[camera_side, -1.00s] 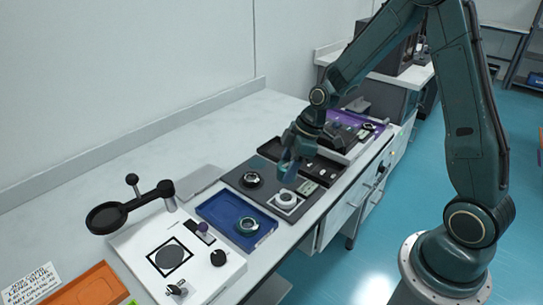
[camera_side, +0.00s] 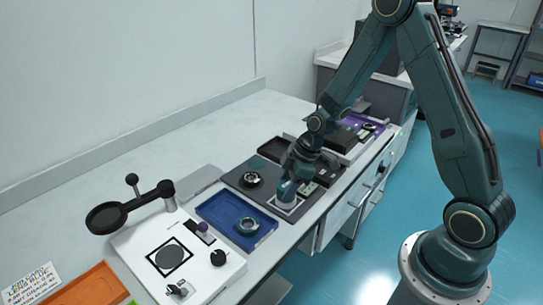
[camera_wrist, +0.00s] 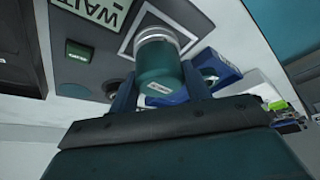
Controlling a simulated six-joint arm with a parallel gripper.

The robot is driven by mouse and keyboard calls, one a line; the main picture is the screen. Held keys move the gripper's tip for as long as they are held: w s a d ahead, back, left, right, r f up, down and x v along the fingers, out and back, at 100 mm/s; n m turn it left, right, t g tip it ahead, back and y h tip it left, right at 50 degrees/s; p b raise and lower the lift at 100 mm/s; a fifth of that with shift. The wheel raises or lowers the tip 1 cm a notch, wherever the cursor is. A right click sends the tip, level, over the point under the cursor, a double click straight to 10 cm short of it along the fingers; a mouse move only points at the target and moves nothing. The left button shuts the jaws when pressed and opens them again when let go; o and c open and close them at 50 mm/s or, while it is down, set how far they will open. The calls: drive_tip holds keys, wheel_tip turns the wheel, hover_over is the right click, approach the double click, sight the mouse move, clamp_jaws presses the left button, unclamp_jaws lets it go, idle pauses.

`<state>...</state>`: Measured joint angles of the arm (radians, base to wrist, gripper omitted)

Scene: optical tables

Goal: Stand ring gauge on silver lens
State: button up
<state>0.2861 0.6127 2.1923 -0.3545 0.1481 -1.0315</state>
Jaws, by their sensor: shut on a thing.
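My gripper (camera_side: 288,187) is low over the white-framed square on the grey board. In the wrist view its fingers (camera_wrist: 160,95) are shut on the sides of the ring gauge (camera_wrist: 158,68), a teal cylinder with a small white label. The silver lens (camera_wrist: 154,34) shows as a pale, silvery rim at the far end of the gauge, within the white square outline. The two look in line, but I cannot tell whether they touch. In the side view the gripper and gauge hide most of the lens.
The grey board (camera_side: 238,181) also carries a dark ring-shaped part (camera_side: 251,179). A blue tray (camera_side: 215,207) with another ring-shaped part (camera_side: 247,226) lies in front. A white plate with a magnifier arm (camera_side: 140,203) stands further left. Dark trays lie behind the gripper.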

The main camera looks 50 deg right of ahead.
drive_tip(key=shift+f, duration=0.2)
drive_tip(key=o, duration=1.1)
drive_tip(key=shift+r, duration=0.15)
drive_tip(key=v, duration=1.2)
